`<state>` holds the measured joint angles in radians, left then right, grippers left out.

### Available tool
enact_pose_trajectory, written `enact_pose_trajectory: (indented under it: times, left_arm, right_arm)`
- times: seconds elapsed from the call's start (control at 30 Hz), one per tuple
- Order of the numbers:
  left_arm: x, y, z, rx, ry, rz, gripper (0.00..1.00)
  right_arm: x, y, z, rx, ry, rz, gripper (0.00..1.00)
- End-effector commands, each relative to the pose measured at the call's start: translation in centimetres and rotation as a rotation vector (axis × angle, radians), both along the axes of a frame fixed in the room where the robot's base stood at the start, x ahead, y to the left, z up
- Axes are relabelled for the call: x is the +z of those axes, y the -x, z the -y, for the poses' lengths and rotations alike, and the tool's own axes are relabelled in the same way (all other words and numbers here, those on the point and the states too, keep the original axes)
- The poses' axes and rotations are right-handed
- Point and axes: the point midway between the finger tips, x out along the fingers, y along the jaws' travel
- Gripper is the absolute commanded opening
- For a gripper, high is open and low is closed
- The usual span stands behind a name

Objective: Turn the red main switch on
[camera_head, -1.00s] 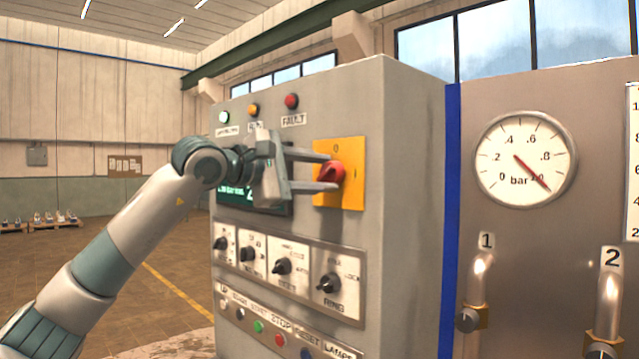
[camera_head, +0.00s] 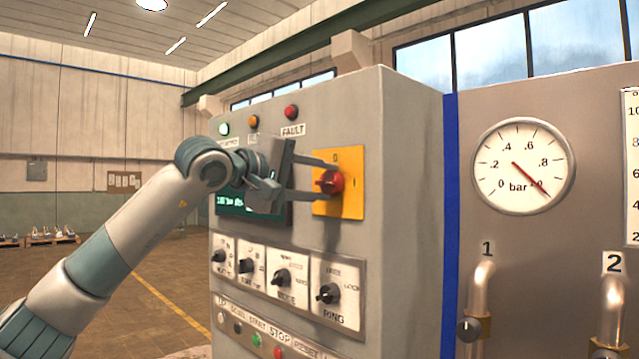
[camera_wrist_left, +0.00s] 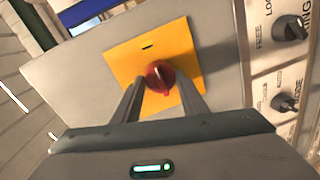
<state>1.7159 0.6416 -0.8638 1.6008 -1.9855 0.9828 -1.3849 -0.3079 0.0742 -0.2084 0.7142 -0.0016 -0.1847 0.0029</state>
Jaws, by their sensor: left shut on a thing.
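The red main switch (camera_head: 330,182) is a round knob with a raised grip bar on a yellow plate (camera_head: 349,207), on the side of the grey control cabinet. The plate has a "0" mark at the top and a stroke mark at the right. The grip bar looks roughly level, in line with the stroke mark. My left gripper (camera_head: 322,179) is shut on the knob, with one finger above and one below it. In the left wrist view the red knob (camera_wrist_left: 160,76) sits between the two fingertips (camera_wrist_left: 163,91), and the stroke mark shows beyond it. My right gripper is not in view.
The cabinet front has indicator lamps (camera_head: 253,121), a dark display (camera_head: 232,201) partly behind my gripper, several black selector knobs (camera_head: 283,277) and buttons. A pressure gauge (camera_head: 524,166) and numbered valves (camera_head: 473,326) are on the right. Open floor lies at the left.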

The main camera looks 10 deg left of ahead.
Motion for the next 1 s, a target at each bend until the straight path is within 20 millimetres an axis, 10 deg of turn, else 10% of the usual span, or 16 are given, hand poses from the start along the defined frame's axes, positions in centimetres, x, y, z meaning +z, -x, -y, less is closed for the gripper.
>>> enact_pose_trajectory:
  times: [0.37, 0.4, 0.47, 1.0]
  left_arm:
    - [-0.28, -0.02, 0.10, 0.000, -0.009, -0.001, 0.16]
    - [-0.29, -0.03, 0.09, 0.000, -0.009, -0.001, 0.48]
    - [-0.26, -0.03, 0.08, 0.000, -0.008, -0.001, 0.57]
    - [-0.07, 0.67, -0.50, 0.001, -0.005, 0.002, 0.57]
  right_arm:
    - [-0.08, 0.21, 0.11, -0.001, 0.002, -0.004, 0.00]
    - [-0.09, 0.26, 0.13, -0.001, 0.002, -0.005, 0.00]
    - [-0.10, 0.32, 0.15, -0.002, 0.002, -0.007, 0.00]
    - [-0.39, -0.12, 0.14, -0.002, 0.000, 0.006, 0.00]
